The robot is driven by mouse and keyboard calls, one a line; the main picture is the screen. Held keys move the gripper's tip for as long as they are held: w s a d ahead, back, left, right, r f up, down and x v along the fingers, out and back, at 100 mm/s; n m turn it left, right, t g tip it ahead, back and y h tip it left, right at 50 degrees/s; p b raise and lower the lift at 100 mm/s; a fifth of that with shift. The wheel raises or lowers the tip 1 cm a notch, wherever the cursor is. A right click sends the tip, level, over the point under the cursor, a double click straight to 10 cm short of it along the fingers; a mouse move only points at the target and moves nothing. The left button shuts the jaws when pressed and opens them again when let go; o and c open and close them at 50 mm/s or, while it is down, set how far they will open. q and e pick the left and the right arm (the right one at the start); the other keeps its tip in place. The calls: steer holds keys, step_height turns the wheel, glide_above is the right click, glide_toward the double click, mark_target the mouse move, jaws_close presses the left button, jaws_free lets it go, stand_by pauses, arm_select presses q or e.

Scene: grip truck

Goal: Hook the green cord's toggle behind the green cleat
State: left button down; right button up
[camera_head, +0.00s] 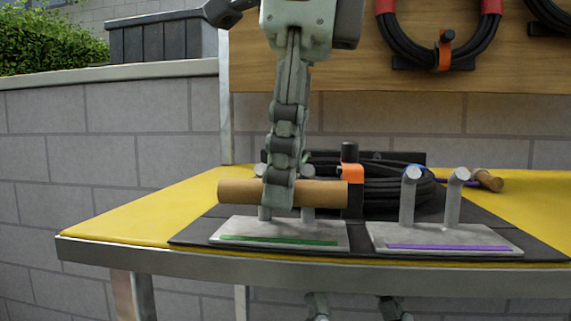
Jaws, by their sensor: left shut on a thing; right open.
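The green cord's toggle is a light-brown wooden cylinder (239,191), held level. My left gripper (279,195) comes down from above and is shut on the middle of it. The green cleat (236,231) is a pale plate with a green stripe and two short posts. The toggle covers the upper parts of its posts, so it is above or in front of them; I cannot tell whether they touch. A bit of green, perhaps the cord, shows behind my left gripper; the rest is hidden. My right gripper (355,308) is open and empty, low in front of the table edge.
A purple-striped cleat (445,240) with two posts stands to the right. Another wooden toggle (488,180) lies behind it. A black cable coil (392,190) with an orange strap (352,173) lies behind the cleats. The yellow tabletop (135,215) is clear at left.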

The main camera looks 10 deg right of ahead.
mark_target(292, 178)
arm_select(q)
steer(key=shift+w+f, duration=0.2)
steer(key=shift+w, duration=0.05)
steer(key=shift+f, duration=0.1)
steer(key=shift+f+b, duration=0.8)
steer(key=shift+f, duration=0.05)
steer(key=c, duration=1.2)
jaws_free()
steer(key=r, duration=0.7)
steer(key=shift+s+d+r, duration=0.15)
steer(key=shift+d+r, duration=0.1)
steer(key=shift+d, duration=0.1)
